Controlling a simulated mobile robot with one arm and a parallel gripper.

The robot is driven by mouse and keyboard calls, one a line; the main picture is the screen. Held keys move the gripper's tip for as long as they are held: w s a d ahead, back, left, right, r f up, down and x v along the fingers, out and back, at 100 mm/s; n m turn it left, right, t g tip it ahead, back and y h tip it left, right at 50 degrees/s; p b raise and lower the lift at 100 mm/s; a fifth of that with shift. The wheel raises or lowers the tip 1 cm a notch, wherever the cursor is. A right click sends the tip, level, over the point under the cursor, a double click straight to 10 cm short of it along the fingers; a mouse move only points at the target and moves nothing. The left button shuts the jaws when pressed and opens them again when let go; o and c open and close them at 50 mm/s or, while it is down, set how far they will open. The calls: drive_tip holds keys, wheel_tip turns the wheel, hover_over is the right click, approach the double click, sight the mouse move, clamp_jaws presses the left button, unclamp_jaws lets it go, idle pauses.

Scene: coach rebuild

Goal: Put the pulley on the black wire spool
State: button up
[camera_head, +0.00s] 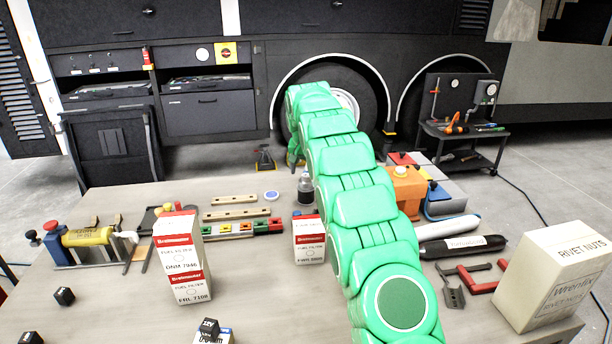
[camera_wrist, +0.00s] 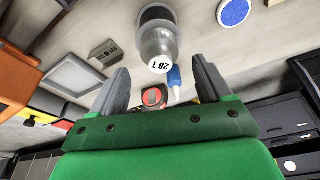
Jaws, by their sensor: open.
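My gripper (camera_wrist: 159,68) is open, with its two grey fingers apart and nothing between them. In the head view, my gripper (camera_head: 295,152) is small and partly hidden by my green arm, above the far side of the table. I cannot clearly identify the pulley or the black wire spool.
Fuel filter boxes (camera_head: 180,258) stand left of my arm, and a rivet nuts box (camera_head: 555,277) stands at right. Orange and blue equipment (camera_head: 405,188) sits beyond my arm. A red-and-black object (camera_wrist: 154,97) shows between the fingers. The left front of the table (camera_head: 110,310) has bare room.

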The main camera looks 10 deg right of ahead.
drive_tip(key=v, duration=0.8)
drive_tip(key=shift+s, duration=0.15)
drive_tip(key=s+d+r+n+g, duration=0.1)
drive_tip(key=s+r, duration=0.2)
drive_tip(key=s, duration=1.1)
drive_tip(key=s+r+g, duration=0.1)
drive_tip(key=s+r, duration=0.1)
drive_tip(key=s, duration=1.2)
drive_tip(key=s+f+n+g, duration=0.1)
drive_tip(key=s+f, duration=0.2)
drive_tip(key=s, duration=0.9)
drive_tip(key=s+a+f+n, duration=0.1)
drive_tip(key=s+f, duration=0.2)
drive_tip(key=s, duration=0.9)
drive_tip(key=s+f+g+y, duration=0.1)
drive_tip(key=s+f, duration=0.2)
drive_tip(key=s, duration=1)
drive_tip(key=shift+a+n+g, duration=0.3)
drive_tip(key=shift+a+n, duration=0.1)
drive_tip(key=shift+s, duration=0.15)
